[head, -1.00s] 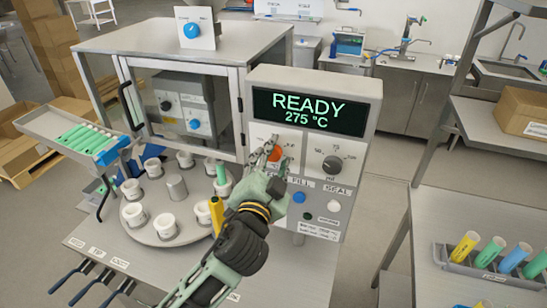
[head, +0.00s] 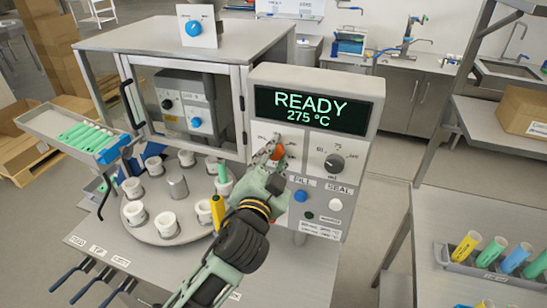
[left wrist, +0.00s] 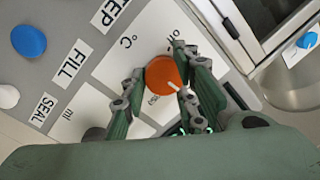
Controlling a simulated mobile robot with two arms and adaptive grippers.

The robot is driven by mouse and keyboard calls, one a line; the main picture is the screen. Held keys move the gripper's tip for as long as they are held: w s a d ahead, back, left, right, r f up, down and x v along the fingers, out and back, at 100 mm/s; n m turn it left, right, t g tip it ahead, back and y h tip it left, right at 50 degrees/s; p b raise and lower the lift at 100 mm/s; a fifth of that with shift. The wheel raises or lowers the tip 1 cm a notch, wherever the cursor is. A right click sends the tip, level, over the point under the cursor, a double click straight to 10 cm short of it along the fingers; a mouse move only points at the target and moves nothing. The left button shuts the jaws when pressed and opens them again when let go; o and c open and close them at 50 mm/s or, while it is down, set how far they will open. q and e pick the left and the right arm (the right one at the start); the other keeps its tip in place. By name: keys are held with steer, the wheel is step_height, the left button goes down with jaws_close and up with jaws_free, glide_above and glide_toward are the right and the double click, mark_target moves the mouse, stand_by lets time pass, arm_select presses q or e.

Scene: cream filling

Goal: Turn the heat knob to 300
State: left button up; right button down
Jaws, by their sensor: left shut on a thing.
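The orange heat knob (head: 277,153) is on the left part of the control panel, below the display (head: 311,110), which reads READY 275 °C. My left gripper (head: 272,150) is at the knob, its fingers around it and partly hiding it in the head view. In the left wrist view the orange knob (left wrist: 163,76) sits between the two fingers of the left gripper (left wrist: 155,82), which are shut on it. A white pointer mark shows on the knob. My right gripper is not in view.
Right of the knob is a black ml knob (head: 334,163). Below are a blue FILL button (head: 300,196) and a white SEAL button (head: 336,204). A round turntable (head: 150,236) with white cups stands left of my arm. A rack of coloured tubes (head: 468,258) is at right.

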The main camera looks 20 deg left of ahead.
arm_select(q)
steer(key=o, duration=0.9)
steer(key=shift+d+f, duration=0.2)
steer(key=shift+f, duration=0.2)
steer(key=shift+o, duration=0.5)
steer(key=shift+d+r, duration=0.15)
steer(key=shift+a+r, duration=0.1)
steer(key=shift+a, duration=0.1)
steer(key=shift+s, duration=0.2)
steer(key=s, duration=1.1)
steer(key=shift+s+d, duration=0.35)
steer(key=shift+d, duration=0.1)
